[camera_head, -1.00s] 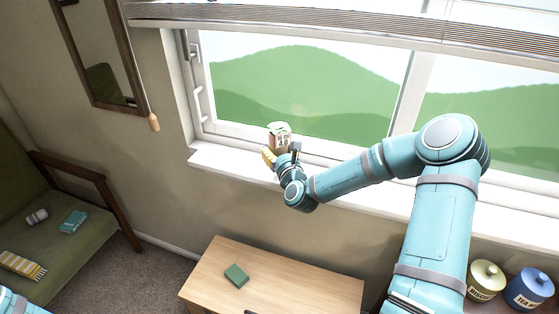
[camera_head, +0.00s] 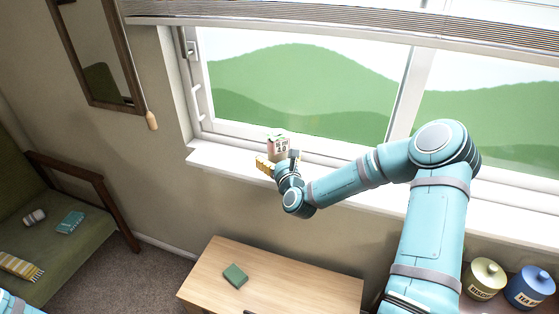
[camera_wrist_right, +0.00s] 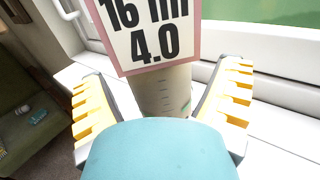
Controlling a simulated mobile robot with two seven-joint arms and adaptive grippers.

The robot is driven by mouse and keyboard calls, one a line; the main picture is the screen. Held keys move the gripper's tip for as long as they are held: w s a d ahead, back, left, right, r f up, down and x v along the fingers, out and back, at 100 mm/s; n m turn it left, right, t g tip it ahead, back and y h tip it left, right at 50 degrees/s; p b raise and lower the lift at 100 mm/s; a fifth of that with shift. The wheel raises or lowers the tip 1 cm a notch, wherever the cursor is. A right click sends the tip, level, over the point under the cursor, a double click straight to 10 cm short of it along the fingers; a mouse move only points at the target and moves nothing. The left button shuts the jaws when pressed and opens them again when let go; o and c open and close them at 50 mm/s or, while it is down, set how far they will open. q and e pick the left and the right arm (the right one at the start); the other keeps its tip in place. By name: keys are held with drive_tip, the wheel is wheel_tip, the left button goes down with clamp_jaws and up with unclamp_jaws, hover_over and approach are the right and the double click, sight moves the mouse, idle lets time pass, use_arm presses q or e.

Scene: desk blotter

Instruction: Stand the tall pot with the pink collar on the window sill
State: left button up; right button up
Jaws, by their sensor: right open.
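The tall pot (camera_head: 278,149) is at the window sill (camera_head: 225,161), near its left end. A white card with a pink border and black figures shows on it. In the right wrist view its pale body (camera_wrist_right: 163,92) looks upright between my fingers, with the pink-edged card (camera_wrist_right: 150,35) above. My right gripper (camera_head: 279,161) is open around the pot, its yellow-padded fingers (camera_wrist_right: 163,100) on either side with gaps visible. The pot's foot is hidden behind my gripper, so its contact with the sill is not visible. My left gripper is out of view.
The window frame (camera_head: 320,150) rises behind the sill. The sill is bare left of the pot. Below are a wooden table (camera_head: 290,285) with a green block (camera_head: 235,275), and a yellow canister (camera_head: 485,280) and blue canister (camera_head: 530,287) at right.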

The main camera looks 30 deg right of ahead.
drive_tip(key=shift+r, duration=0.25)
drive_tip(key=p+v, duration=0.2)
drive_tip(key=v, duration=1)
drive_tip(key=s+a+f+n+g+y, duration=0.2)
drive_tip(key=a+f+n+g+y, duration=0.45)
drive_tip(key=a+f+n, duration=0.8)
drive_tip(key=s+a+f+n+g, duration=0.2)
drive_tip(key=s+n+g, duration=0.1)
drive_tip(key=n, duration=0.4)
drive_tip(key=s+a+f+n+g+y, duration=0.1)
drive_tip(key=s+a+f+n+g, duration=0.1)
drive_tip(key=s+n, duration=0.4)
drive_tip(key=s+a+f+n+g, duration=0.3)
drive_tip(key=s+a+n+g, duration=0.1)
drive_tip(key=n, duration=0.5)
drive_tip(key=shift+s+a+n, duration=0.15)
drive_tip(key=shift+s+n, duration=0.2)
drive_tip(key=shift+s, duration=0.4)
drive_tip(key=shift+s+f+g, duration=0.1)
drive_tip(key=shift+g, duration=0.15)
